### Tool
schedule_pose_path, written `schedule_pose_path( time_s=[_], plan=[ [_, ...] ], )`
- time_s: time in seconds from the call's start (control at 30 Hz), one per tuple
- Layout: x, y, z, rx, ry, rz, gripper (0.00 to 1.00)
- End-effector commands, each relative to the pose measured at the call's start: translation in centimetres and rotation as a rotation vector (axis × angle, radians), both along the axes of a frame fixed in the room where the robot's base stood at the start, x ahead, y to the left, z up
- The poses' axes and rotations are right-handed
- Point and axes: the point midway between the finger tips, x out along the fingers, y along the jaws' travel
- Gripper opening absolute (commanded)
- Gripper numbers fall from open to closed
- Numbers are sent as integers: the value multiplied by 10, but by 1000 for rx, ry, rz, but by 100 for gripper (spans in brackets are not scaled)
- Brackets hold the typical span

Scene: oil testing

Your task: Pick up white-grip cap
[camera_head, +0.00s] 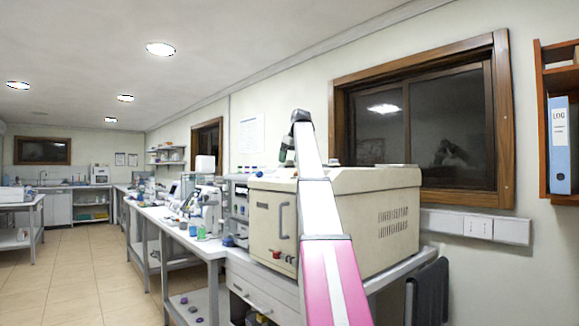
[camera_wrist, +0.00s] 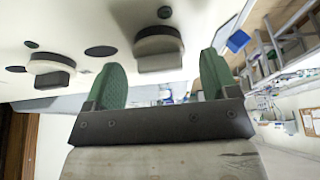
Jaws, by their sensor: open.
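My gripper (camera_wrist: 163,78) shows in the wrist view with its two green-padded fingers wide apart and nothing between them. In the head view my gripper (camera_head: 288,152) is small, above the top of the beige machine (camera_head: 370,182), and the caps cannot be made out clearly.
Dark round spots (camera_wrist: 101,51) lie on the pale surface between and beside the caps. Small coloured objects (camera_head: 258,173) sit on the machine's top left edge. A wooden-framed window (camera_head: 420,120) is on the wall behind. A cluttered bench (camera_head: 180,225) runs to the left; the floor (camera_head: 75,270) there is clear.

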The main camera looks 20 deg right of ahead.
Motion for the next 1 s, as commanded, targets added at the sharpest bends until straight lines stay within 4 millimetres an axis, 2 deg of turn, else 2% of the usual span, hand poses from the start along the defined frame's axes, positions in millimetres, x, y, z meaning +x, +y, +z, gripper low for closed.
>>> schedule_pose_path(
  time_s=[0.07,0.27,0.4,0.43,0.8,1.0],
  plan=[
    [2,1,-6,0,1,0,80],
    [2,1,-6,0,0,0,80],
    [2,1,-5,0,0,0,34],
    [2,1,-5,0,0,0,32],
    [2,1,-5,0,-1,0,31],
    [9,2,3,0,-1,1,31]
  ],
)
